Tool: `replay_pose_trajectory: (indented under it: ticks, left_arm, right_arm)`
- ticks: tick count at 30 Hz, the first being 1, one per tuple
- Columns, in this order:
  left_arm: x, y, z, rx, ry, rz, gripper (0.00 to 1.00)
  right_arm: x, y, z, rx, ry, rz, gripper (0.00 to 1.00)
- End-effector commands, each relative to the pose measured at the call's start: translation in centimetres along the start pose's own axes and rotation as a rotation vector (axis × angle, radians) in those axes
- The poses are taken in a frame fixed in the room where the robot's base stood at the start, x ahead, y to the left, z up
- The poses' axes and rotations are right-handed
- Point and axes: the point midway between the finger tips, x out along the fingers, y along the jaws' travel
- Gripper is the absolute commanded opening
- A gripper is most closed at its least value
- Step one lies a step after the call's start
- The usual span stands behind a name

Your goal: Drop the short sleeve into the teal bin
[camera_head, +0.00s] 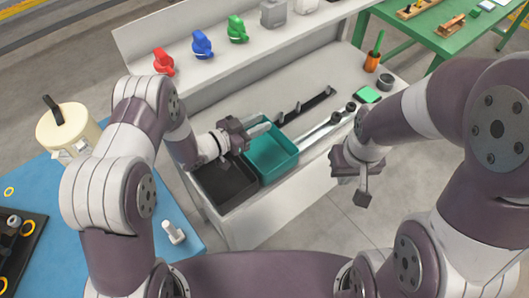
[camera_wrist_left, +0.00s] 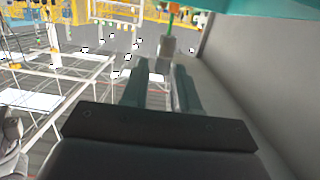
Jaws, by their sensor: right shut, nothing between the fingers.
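The teal bin (camera_head: 282,171) stands open on the bench, right of a dark bin. My left gripper (camera_head: 254,131) is level above the teal bin's left and back part. A small light grey piece, apparently the short sleeve (camera_head: 264,127), shows at its tips. In the left wrist view, my left gripper's fingers (camera_wrist_left: 160,82) are a little apart, with the grey sleeve (camera_wrist_left: 167,47) at their tips. How deep it sits between them is hard to see. My right gripper (camera_head: 362,198) is shut and empty, pointing down in front of the bench.
The dark bin (camera_head: 222,190) lies left of the teal one. A raised shelf (camera_head: 215,65) with coloured parts runs along the back.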

Motion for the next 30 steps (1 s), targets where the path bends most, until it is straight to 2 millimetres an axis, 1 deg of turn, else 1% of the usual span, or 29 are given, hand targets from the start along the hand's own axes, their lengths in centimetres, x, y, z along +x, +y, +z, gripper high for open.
replay_pose_trajectory:
  ticks: [8, 11, 14, 18, 21, 24, 27, 30]
  left_arm:
    - [0.0, 0.0, 0.0, 0.0, 0.0, 0.0, 0.48]
    - [-0.3, -0.1, 0.1, 0.0, 0.0, -0.001, 0.48]
    - [-1.8, -0.2, 0.1, -0.001, 0.0, -0.004, 0.48]
    - [-5.5, -0.2, 0.2, -0.002, 0.001, -0.007, 0.48]
    - [-7.9, -0.2, 0.2, -0.001, 0.0, -0.006, 0.48]
    - [-9.8, -0.2, 0.2, -0.001, 0.0, -0.005, 0.48]
    - [-11.3, -0.2, 0.1, -0.001, 0.0, -0.004, 0.48]
    - [-12.3, -0.1, 0.1, -0.001, 0.0, -0.003, 0.48]
  right_arm:
    - [0.0, 0.0, 0.0, 0.0, 0.0, 0.0, 0.0]
    - [0.1, 0.0, 0.0, 0.0, 0.0, 0.0, 0.0]
    - [0.5, 0.0, 0.1, 0.0, 0.0, 0.0, 0.0]
    - [1.1, 0.0, 0.1, 0.0, 0.0, 0.0, 0.0]
    - [1.4, 0.0, 0.2, 0.0, 0.0, 0.0, 0.0]
    - [1.7, 0.0, 0.2, 0.0, 0.0, 0.0, 0.0]
    - [1.9, 0.0, 0.2, 0.0, 0.0, 0.0, 0.0]
    - [1.9, 0.0, 0.2, 0.0, 0.0, 0.0, 0.0]
